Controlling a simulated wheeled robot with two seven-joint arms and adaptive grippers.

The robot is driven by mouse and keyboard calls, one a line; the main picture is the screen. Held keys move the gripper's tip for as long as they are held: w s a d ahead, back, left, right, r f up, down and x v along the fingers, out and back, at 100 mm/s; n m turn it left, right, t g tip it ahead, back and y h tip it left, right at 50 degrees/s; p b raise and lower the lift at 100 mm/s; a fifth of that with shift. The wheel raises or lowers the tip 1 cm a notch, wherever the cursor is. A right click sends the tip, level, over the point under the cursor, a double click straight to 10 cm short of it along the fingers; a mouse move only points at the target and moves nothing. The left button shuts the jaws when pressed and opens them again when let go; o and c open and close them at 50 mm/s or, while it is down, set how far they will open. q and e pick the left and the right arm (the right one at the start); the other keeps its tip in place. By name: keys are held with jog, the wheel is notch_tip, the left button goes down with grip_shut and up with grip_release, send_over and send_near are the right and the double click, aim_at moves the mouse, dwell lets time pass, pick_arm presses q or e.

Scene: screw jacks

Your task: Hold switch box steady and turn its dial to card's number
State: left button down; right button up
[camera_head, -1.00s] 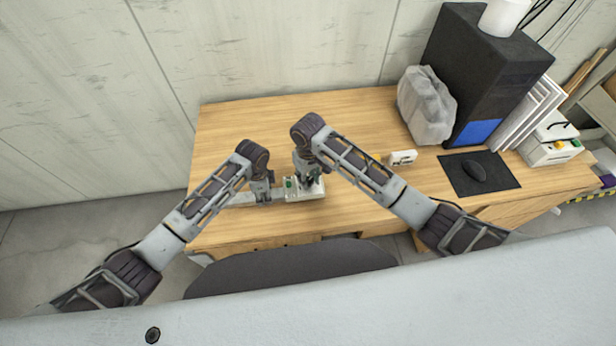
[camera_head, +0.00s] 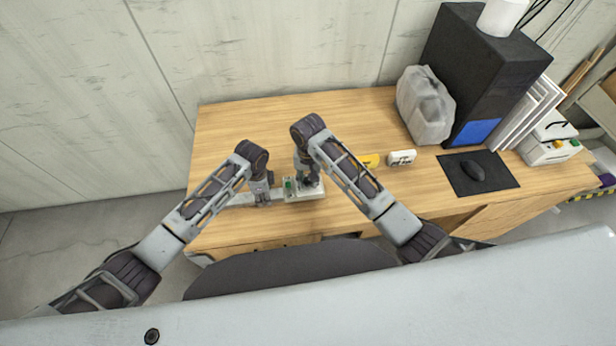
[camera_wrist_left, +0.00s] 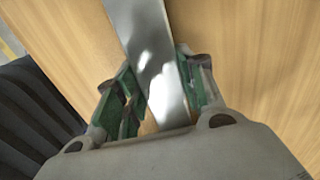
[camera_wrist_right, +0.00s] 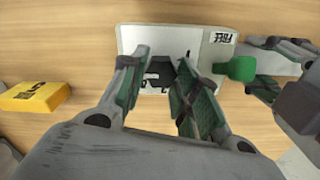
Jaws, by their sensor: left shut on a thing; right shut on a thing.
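The pale switch box (camera_head: 314,192) sits near the front edge of the table, with a green knob (camera_head: 288,184) on its left part. A flat metal bar (camera_wrist_left: 150,50) runs left from the box. My left gripper (camera_head: 262,200) is shut on this bar, its green pads on both sides. My right gripper (camera_head: 308,182) is over the box from above, shut on the black dial (camera_wrist_right: 161,72). The fingers partly hide the dial and its markings. The white card (camera_head: 402,157) stands to the right of the box; its print is too small to read.
A yellow block (camera_head: 370,160) lies between the box and the card; it also shows in the right wrist view (camera_wrist_right: 36,97). A mouse on a black pad (camera_head: 478,173), a bagged item (camera_head: 426,105) and a black tower (camera_head: 480,70) occupy the right side. The back left table is clear.

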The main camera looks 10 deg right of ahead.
aim_at(308, 179)
dwell(0.3)
jog(key=o, duration=1)
jog(key=shift+r, duration=0.15)
notch_tip(308, 179, up, 12)
dwell(0.5)
dwell(0.5)
